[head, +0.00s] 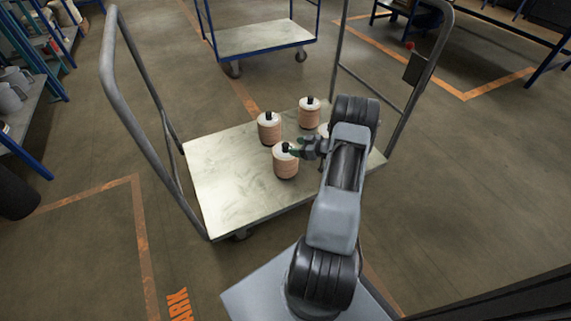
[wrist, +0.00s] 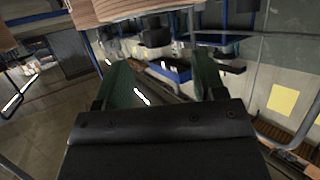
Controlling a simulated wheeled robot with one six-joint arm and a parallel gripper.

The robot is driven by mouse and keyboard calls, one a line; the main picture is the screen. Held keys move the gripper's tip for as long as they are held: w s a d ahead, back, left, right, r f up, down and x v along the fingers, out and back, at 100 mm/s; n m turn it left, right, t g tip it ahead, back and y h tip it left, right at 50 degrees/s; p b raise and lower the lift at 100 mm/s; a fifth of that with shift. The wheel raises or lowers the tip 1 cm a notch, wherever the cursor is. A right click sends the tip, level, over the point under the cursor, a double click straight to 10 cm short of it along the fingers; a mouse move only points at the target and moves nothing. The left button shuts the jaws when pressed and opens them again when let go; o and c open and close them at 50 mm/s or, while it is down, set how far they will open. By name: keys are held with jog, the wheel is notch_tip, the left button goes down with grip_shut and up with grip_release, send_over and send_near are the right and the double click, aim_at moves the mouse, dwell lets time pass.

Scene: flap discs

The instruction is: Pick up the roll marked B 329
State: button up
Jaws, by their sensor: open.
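Several tan rolls with pale tops and dark cores stand upright on the cart (head: 222,190). One is at the front (head: 286,166), one behind it to the left (head: 269,131), one at the back (head: 308,116), and another is mostly hidden behind my arm (head: 323,130). No marking is readable, so I cannot tell which is B 329. My gripper (head: 293,149) overlaps the front roll's top edge in the head view. In the wrist view my gripper (wrist: 165,75) has its green fingers spread with no roll between them. A roll (wrist: 128,9) crosses the top edge there.
Grey tube handles (head: 142,110) rise at both ends of the cart. The cart's left half is bare. A blue-framed cart (head: 262,38) stands behind, and a shelf with mugs (head: 22,95) is at the left.

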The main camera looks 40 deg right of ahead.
aim_at(287, 144)
jog(key=shift+b+x, duration=1.5)
jog(key=shift+x, duration=1.7)
jog(key=shift+w+d, duration=0.1)
jog(key=shift+c, duration=0.5)
grip_shut()
jog(key=shift+r, duration=0.2)
